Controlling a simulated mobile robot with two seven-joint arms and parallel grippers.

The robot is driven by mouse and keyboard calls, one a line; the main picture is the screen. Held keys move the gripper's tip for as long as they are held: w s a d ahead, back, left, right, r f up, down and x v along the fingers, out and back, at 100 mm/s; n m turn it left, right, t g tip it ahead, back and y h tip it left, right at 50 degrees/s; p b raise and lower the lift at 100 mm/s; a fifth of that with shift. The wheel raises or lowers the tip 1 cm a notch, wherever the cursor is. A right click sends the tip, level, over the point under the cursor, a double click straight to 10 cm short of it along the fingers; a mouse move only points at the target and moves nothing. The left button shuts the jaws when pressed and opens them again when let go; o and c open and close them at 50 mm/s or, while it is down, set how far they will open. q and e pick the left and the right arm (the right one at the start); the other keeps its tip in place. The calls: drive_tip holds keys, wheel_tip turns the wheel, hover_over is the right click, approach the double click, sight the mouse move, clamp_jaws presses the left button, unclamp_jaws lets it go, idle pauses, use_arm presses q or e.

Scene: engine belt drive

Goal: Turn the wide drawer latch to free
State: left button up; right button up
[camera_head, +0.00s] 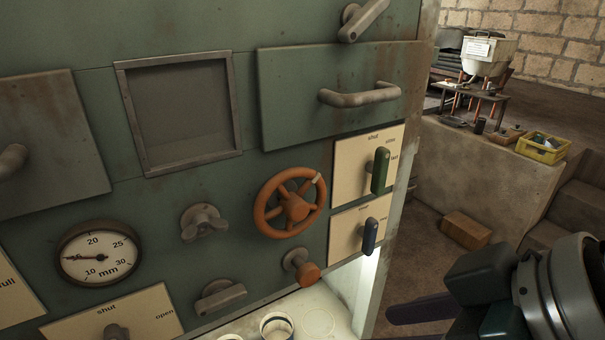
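The wide drawer (285,100) is a green front with a grey bar handle (360,96), at the upper right of the green cabinet. Its front looks closed. A grey metal turn latch (362,18) sits just above it, its lever slanting up to the right. I take this as the wide drawer latch; no label shows on it. My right gripper (425,309) is at the lower right, pointing left, well below and apart from the latch. Only part of its dark fingers shows, so its opening is unclear. My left gripper is out of view.
A white shelf (318,318) with cups lies below.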

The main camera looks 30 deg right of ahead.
drive_tip(key=shift+s+a+f, duration=0.15)
drive_tip(key=shift+s+f, duration=0.2)
drive_tip(key=shift+s, duration=0.1)
drive_tip(key=shift+w, duration=0.1)
